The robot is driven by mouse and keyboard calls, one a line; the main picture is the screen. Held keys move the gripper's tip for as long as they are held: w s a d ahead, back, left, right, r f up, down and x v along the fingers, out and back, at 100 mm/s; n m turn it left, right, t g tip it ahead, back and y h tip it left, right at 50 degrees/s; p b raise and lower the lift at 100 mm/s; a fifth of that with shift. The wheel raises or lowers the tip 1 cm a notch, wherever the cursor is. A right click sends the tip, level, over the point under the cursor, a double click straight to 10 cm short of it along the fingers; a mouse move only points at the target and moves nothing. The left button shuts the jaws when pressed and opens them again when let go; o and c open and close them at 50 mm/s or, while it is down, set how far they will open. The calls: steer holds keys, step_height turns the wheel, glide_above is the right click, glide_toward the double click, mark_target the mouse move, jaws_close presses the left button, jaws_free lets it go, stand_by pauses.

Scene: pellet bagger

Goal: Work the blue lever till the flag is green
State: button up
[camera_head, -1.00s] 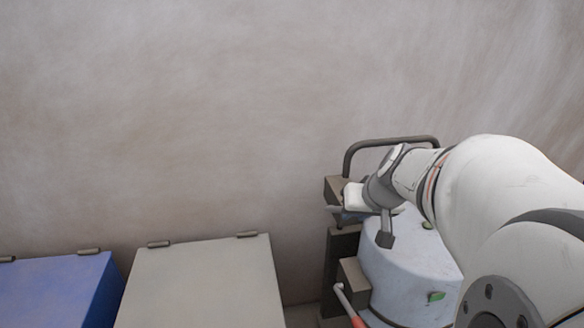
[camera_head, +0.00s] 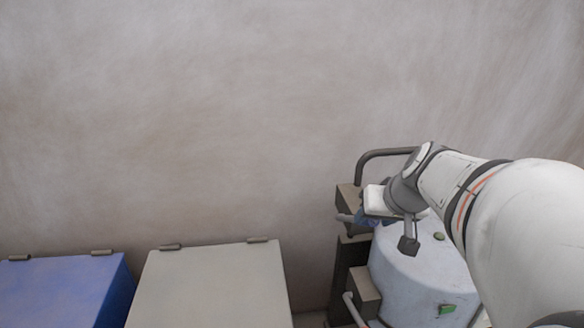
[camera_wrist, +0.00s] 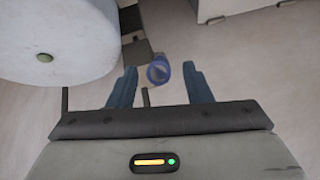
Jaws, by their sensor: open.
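The blue lever's round, ring-like end (camera_wrist: 158,72) shows in the wrist view between the two fingers of my gripper (camera_wrist: 159,87). The fingers are open, with a visible gap on each side of it. In the head view my gripper (camera_head: 368,217) is at the upper left of the pale blue machine body (camera_head: 415,265), and it hides most of the lever there. A small green patch (camera_head: 447,309), which looks like the flag, shows low on the front of that body.
A dark tube rail (camera_head: 375,155) arches just behind my gripper. A grey box (camera_head: 366,293) and a thin bent rod (camera_head: 350,303) are below. A grey-lidded bin (camera_head: 210,290) and a blue-lidded bin (camera_head: 65,290) stand to the left, under a bare wall.

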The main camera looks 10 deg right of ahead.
steer(key=v, duration=0.3)
steer(key=shift+s+r, duration=0.25)
steer(key=shift+r, duration=0.05)
steer(key=s+a+r+n+g+p, duration=0.2)
steer(key=s+a+g+p, duration=0.2)
steer(key=s+a+p, duration=0.5)
steer(key=a+p, duration=0.2)
steer(key=p, duration=0.1)
steer(key=shift+s+a+p, duration=0.15)
steer(key=shift+a+p, duration=0.15)
steer(key=shift+r, duration=0.1)
steer(key=shift+c, duration=1)
